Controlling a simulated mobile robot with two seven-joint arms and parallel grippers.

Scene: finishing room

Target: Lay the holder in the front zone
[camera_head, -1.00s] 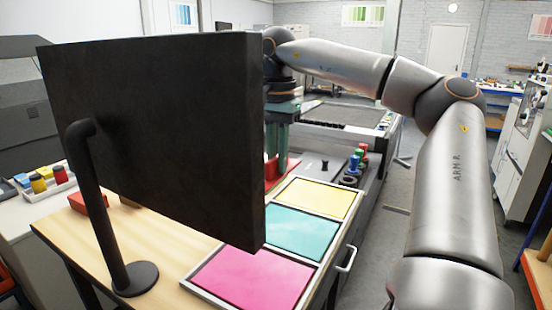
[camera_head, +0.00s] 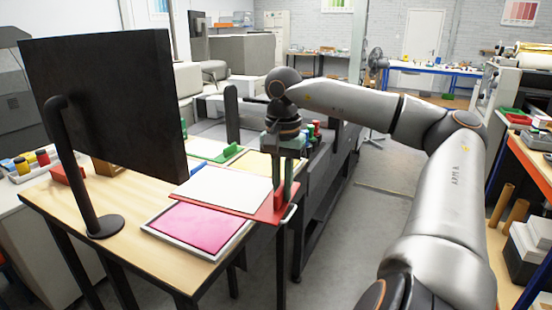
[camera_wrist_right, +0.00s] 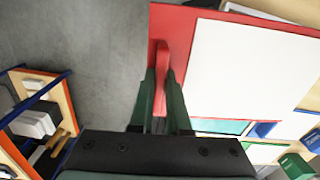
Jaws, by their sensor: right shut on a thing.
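The holder is a flat red board (camera_head: 268,214) with a white sheet (camera_head: 228,187) on its top. It is over the teal zone's place in the head view, behind the pink front zone (camera_head: 205,226). My right gripper (camera_head: 284,188) points down and is shut on the holder's raised red handle (camera_wrist_right: 160,85) at its right edge. The red board (camera_wrist_right: 185,50) and sheet fill the upper right of the wrist view. The pink zone looks bare. I cannot tell whether the holder touches the surface. My left gripper is not in view.
A dark monitor (camera_head: 105,105) on a stand blocks the left of the table (camera_head: 120,200). The yellow zone (camera_head: 254,163) is behind the holder, with a green clamp-like block (camera_head: 230,151) beyond. Small coloured jars (camera_head: 30,162) stand far left. Open floor (camera_head: 365,230) lies to the right.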

